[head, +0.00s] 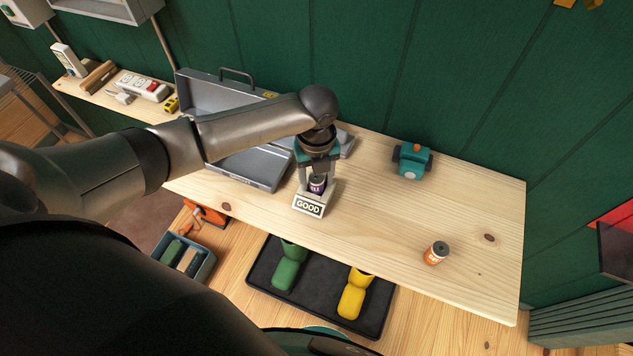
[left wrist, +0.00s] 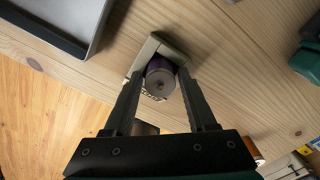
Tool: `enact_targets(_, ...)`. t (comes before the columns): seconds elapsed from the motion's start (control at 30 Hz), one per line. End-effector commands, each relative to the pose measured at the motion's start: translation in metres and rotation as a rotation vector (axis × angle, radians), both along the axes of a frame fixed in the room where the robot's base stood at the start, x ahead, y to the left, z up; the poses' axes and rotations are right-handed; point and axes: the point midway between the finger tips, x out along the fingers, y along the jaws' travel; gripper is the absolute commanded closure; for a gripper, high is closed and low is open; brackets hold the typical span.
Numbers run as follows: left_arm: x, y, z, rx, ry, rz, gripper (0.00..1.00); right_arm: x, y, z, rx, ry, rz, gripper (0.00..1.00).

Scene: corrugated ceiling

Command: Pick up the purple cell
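The purple cell (head: 317,184) stands upright in a small pale holder marked GOOD (head: 309,205), near the front edge of the wooden workbench. It also shows in the left wrist view (left wrist: 160,80), seen from its grey top end. My left gripper (head: 318,174) is over the holder, pointing down. In the left wrist view its two fingers (left wrist: 161,78) are apart, one on each side of the cell, with a narrow gap showing. The gripper hides part of the cell in the head view. My right gripper is not in view.
A teal device (head: 412,160) is at the back. An open grey case (head: 250,168) lies left of the holder. A black tray (head: 265,283) with green and yellow items is below. The bench's right part is mostly clear.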

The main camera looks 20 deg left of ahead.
Motion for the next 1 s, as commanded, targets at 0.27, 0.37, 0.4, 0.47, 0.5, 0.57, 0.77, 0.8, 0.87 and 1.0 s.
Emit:
enact_targets(0.27,0.0003,0.0003,0.0004,0.001,-0.001,0.000,0.76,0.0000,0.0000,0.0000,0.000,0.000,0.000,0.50)
enact_targets(0.37,0.0003,0.0004,0.0004,0.001,-0.001,0.001,0.87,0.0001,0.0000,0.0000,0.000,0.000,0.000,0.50)
enact_targets(0.4,0.0003,0.0004,0.0005,0.001,-0.001,0.001,0.92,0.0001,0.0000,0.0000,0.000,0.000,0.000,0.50)
enact_targets(0.47,0.0003,0.0004,0.0005,0.001,-0.001,0.001,0.98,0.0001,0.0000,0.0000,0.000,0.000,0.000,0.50)
enact_targets(0.5,0.0003,0.0004,0.0005,0.001,-0.001,0.001,1.00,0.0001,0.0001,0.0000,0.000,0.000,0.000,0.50)
enact_targets(0.57,0.0003,0.0004,0.0005,0.001,-0.001,0.001,1.00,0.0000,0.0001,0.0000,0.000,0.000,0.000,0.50)
enact_targets(0.77,0.0007,0.0003,0.0008,0.000,-0.001,0.001,1.00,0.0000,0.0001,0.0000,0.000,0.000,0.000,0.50)
enact_targets(0.8,0.0007,0.0003,0.0008,0.000,-0.001,0.001,1.00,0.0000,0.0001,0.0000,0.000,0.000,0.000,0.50)
enact_targets(0.87,0.0007,0.0003,0.0009,0.000,-0.001,0.001,1.00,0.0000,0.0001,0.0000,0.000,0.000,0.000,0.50)
enact_targets(1.0,0.0009,0.0005,0.0049,0.000,-0.002,0.001,1.00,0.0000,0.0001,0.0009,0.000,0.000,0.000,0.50)
